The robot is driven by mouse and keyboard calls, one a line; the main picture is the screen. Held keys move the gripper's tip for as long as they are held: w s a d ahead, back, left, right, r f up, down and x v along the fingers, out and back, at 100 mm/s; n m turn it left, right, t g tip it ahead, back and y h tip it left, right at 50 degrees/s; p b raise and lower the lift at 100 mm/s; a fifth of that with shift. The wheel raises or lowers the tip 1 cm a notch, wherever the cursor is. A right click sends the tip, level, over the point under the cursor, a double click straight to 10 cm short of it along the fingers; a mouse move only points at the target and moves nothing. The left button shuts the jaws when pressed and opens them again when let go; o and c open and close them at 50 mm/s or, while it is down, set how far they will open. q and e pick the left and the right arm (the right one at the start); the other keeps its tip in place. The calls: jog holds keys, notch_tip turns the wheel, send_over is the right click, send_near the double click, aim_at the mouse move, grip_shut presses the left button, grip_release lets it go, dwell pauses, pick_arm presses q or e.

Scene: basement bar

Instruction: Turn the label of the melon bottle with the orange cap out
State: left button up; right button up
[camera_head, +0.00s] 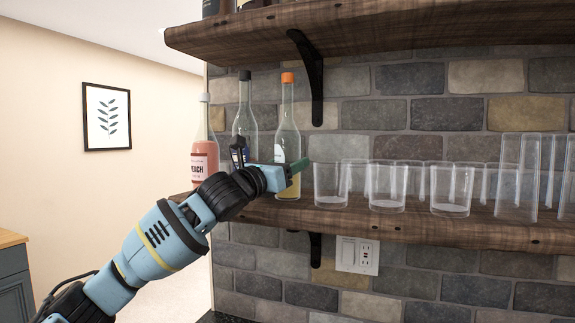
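The bottle with the orange cap (287,112) stands upright on the lower wooden shelf, rightmost of three bottles. It is clear glass with pale yellow contents low down. My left gripper hides much of its lower body; a pale patch shows there, but I cannot read any label. My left gripper (269,160) is in front of this bottle, its fingers spread apart, one dark at the left and one green-edged at the right. The right finger overlaps the bottle in the picture; I cannot tell whether it touches. My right gripper is out of view.
A peach bottle (204,155) with its label facing out and a dark-capped bottle (245,112) stand to the left. Several clear glasses (387,188) stand close on the right along the lower shelf (400,226). An upper shelf (400,30) and bracket (312,80) are above.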

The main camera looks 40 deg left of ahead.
pick_arm(q)
jog(key=c, duration=0.5)
jog(key=shift+o, duration=0.2)
jog(key=n+y, duration=0.2)
jog(key=y, duration=0.1)
jog(key=n+y, duration=0.1)
jog(key=y, duration=0.3)
jog(key=shift+d+n+g, duration=0.15)
jog(key=shift+n+g, duration=0.25)
jog(key=shift+n+g+y, duration=0.9)
jog(key=shift+n+y, duration=0.3)
jog(key=shift+y, duration=0.7)
jog(key=o, duration=0.8)
jog(key=shift+a, duration=0.2)
jog(key=m+t+h, duration=0.1)
jog(key=m+h, duration=0.1)
jog(key=h, duration=0.1)
jog(key=m+t+h, duration=0.1)
jog(key=h, duration=0.2)
jog(key=shift+a+m, duration=0.1)
jog(key=shift+m, duration=0.3)
jog(key=shift+m+t+h, duration=0.3)
jog(key=shift+m+h, duration=1)
jog(key=shift+h, duration=1.2)
